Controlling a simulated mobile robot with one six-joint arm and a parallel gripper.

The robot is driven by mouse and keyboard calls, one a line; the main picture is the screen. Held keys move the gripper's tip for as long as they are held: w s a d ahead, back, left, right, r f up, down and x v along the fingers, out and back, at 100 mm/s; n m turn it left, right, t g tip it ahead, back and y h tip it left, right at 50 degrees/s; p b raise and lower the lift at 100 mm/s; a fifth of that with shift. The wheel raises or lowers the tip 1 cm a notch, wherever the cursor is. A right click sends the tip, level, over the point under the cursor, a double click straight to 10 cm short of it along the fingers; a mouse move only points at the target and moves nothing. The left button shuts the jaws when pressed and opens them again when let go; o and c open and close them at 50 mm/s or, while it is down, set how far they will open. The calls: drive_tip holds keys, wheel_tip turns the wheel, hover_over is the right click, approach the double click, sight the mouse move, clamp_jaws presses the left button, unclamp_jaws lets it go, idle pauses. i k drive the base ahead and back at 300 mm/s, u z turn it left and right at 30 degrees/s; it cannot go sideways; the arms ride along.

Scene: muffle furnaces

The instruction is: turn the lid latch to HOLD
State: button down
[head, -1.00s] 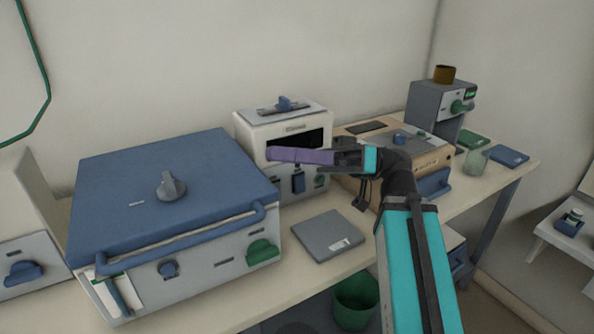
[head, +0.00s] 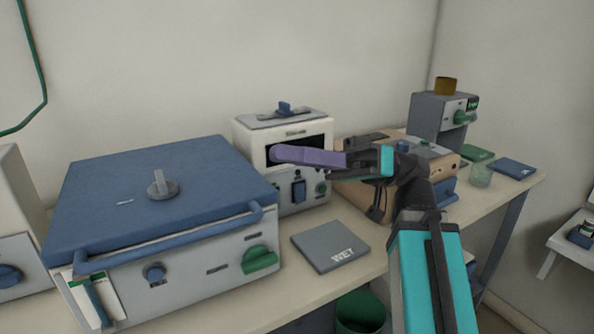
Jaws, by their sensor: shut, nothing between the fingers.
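A grey latch knob (head: 162,185) with an upright fin stands on the large blue lid (head: 100,222) of the grey-white furnace at left. A small pale mark on the lid left of the knob is too small to read. Smaller blue knobs sit on top of the white furnace (head: 285,108) and the tan furnace (head: 402,147). My gripper (head: 276,153), with purple fingers, points left in front of the white furnace's dark opening. It is shut and empty, and appears apart from the grey latch. Contact with the white furnace cannot be told.
The blue lid's front handle (head: 180,232) lies along its front edge, with a green knob (head: 260,259) below. A grey pad marked WET (head: 330,246) lies on the bench. A glass (head: 480,175) and coloured pads lie at right. A green bin (head: 360,312) stands below.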

sight(162, 188)
drive_tip(key=k, duration=1)
